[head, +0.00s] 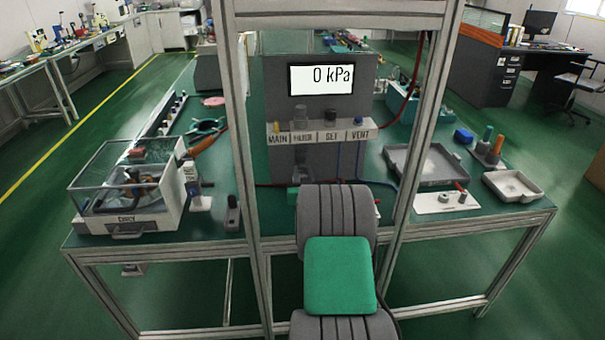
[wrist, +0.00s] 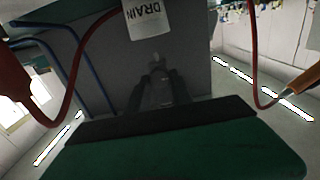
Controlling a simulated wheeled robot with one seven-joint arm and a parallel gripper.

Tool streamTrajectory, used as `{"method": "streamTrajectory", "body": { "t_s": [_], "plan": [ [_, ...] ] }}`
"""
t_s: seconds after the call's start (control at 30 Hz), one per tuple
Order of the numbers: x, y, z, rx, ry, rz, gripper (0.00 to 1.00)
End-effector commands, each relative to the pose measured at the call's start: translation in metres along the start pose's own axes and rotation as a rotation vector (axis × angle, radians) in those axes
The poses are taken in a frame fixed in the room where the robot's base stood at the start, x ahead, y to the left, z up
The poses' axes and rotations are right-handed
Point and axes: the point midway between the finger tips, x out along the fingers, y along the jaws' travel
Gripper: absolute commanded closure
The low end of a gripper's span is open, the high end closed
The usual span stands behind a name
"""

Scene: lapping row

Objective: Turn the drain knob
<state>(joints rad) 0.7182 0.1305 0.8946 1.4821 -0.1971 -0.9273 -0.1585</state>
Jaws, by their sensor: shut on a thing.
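The white DRAIN label (wrist: 148,18) shows at the top of the wrist view, on the grey panel. Just below it, the dark fingers of my gripper (wrist: 160,78) come together on a small grey knob (wrist: 156,60), the drain knob, mostly hidden between them. The knob's turn angle cannot be made out. In the head view, my arm with its green cover stands in front of the lower panel, and neither the drain knob nor its label can be made out there.
Red (wrist: 68,95) and blue (wrist: 60,65) hoses hang near my gripper. Trays (head: 430,168) sit right.

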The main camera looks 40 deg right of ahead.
Motion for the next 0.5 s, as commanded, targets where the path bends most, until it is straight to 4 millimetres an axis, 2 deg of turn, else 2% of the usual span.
{"method": "streamTrajectory", "body": {
  "t_s": [0.1,0.5],
  "plan": [
    [-0.0001,0.0001,0.0001,0.000,0.000,0.000,1.00],
    [-0.0001,0.0003,0.0009,0.016,0.000,0.000,1.00]
  ]
}}
